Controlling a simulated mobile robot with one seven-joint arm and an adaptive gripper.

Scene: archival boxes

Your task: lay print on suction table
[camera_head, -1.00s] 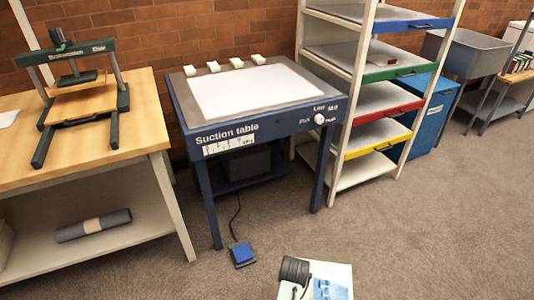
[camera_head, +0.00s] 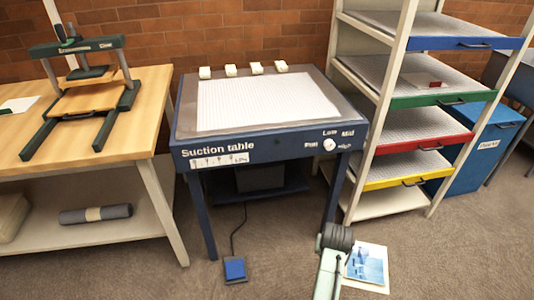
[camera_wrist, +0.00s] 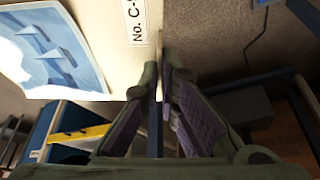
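The print (camera_head: 368,264) has a blue picture on a pale cream sheet. It shows at the lower middle right of the head view, beside my arm and in front of the suction table (camera_head: 270,142). In the wrist view the print (camera_wrist: 100,40) fills the upper left, with a label at its edge. My gripper (camera_wrist: 160,75) is shut on that edge, the sheet between its two fingers. My gripper's tips are hidden in the head view. The suction table is dark blue with a bare pale top (camera_head: 265,103).
Several small cream blocks (camera_head: 255,68) line the table's back edge. A blue foot pedal (camera_head: 235,269) lies on the floor in front. A wooden bench with a press (camera_head: 95,98) stands left; a rack with coloured trays (camera_head: 420,122) stands close on the right.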

